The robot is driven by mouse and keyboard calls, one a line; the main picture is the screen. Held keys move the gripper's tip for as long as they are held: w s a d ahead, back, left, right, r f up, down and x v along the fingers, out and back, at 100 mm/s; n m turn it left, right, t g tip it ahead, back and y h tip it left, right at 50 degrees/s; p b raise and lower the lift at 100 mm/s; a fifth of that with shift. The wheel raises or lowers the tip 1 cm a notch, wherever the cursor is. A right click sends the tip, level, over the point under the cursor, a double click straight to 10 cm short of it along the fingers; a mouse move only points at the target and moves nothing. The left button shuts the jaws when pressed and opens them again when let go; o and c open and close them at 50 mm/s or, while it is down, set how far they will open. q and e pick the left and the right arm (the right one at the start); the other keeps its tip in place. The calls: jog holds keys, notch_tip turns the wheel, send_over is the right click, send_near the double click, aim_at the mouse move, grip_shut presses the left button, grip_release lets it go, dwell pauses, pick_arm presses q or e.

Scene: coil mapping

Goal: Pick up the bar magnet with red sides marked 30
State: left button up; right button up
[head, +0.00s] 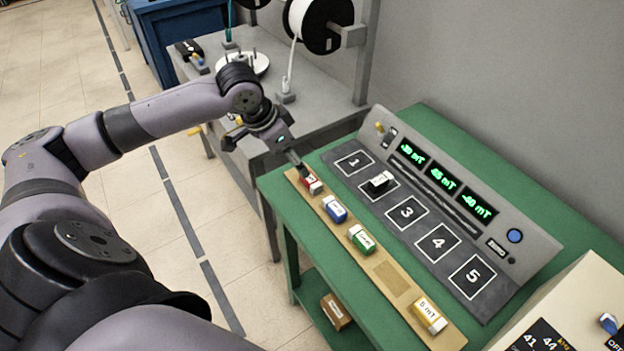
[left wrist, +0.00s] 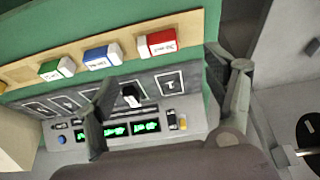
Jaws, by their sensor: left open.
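The red-sided bar magnet (head: 311,184) with a white top lies at the far end of a wooden strip. It also shows in the left wrist view (left wrist: 157,43), its label too small to read surely. My left gripper (head: 265,153) is open and empty, above and beside the strip's far end. One fingertip appears close to the red magnet in the head view; whether it touches, I cannot tell. In the left wrist view the open fingers (left wrist: 162,70) frame the red magnet and square 1. My right gripper is out of view.
Blue (head: 335,208), green (head: 361,240) and yellow (head: 429,314) magnets share the wooden strip (head: 394,278). A black-sided block (head: 380,181) lies on square 2 of the sloped panel (head: 424,217). The green table (head: 276,187) stands by a grey bench (head: 215,90) with spools.

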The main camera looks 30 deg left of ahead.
pick_arm(q)
send_over(308, 180)
jog(key=s+a, duration=0.1)
jog(key=s, duration=0.1)
jog(key=f, duration=0.4)
jog(key=shift+a+f, duration=0.1)
jog(key=shift+a, duration=0.1)
jog(key=shift+w+d+f+p, duration=0.1)
jog(key=shift+f+p, duration=0.25)
jog(key=shift+f, duration=0.05)
jog(key=p+x, duration=0.1)
jog(key=x, duration=0.4)
jog(key=shift+d+f, duration=0.1)
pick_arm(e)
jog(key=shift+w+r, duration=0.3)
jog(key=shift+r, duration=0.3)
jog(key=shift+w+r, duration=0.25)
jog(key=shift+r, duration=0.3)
pick_arm(q)
jog(key=shift+c, duration=0.2)
jog(key=c, duration=1.2)
jog(key=shift+c, duration=0.5)
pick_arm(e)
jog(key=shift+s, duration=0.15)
pick_arm(q)
jog(key=shift+r, duration=0.2)
